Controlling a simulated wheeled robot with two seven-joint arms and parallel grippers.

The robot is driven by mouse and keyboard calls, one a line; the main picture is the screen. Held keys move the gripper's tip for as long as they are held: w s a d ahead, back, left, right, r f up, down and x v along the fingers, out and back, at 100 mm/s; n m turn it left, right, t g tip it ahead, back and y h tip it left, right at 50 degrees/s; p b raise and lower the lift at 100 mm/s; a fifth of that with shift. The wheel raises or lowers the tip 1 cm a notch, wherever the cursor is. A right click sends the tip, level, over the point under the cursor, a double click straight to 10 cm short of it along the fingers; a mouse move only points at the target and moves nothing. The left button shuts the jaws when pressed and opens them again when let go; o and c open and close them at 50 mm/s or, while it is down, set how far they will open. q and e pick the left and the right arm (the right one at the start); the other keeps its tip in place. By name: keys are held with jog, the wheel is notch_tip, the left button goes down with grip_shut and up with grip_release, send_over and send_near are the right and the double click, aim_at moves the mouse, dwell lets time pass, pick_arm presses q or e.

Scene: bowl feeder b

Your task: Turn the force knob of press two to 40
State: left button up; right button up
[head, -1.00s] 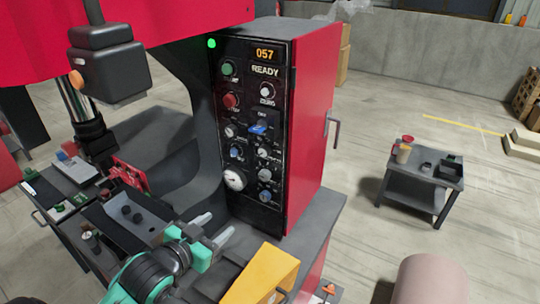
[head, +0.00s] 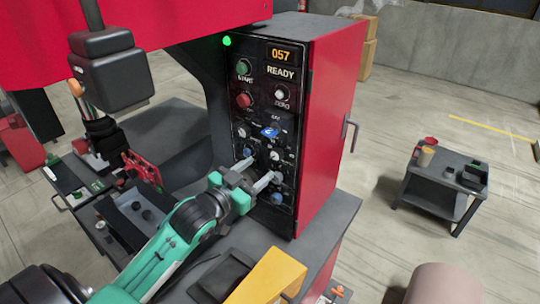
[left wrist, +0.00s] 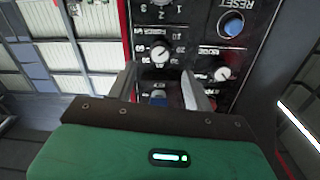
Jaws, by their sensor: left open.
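The press's dark control panel (head: 269,50) has a display reading 057 above the word READY. My left gripper (head: 259,169) is open in front of the lower part of the panel. It hides some of the lower knobs and the gauge in the head view. My right gripper is out of view.
In the left wrist view another knob (left wrist: 222,74) sits to the right, near a blue RESET button (left wrist: 233,25). The red cabinet side (head: 330,110) carries a handle (head: 350,131). A yellow wedge-shaped block (head: 268,278) is below my arm. A small table (head: 431,192) stands right on open floor.

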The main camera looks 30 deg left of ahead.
aim_at(275, 156)
pick_arm(q)
jog(key=w, duration=0.1)
jog(key=w+p, duration=0.1)
jog(key=w, duration=0.1)
jog(key=w+d, duration=0.1)
jog(key=w, duration=0.1)
jog(key=shift+r+p, duration=0.1)
jog(key=shift+p, duration=0.25)
jog(key=shift+w, duration=0.45)
jog(key=c, duration=1)
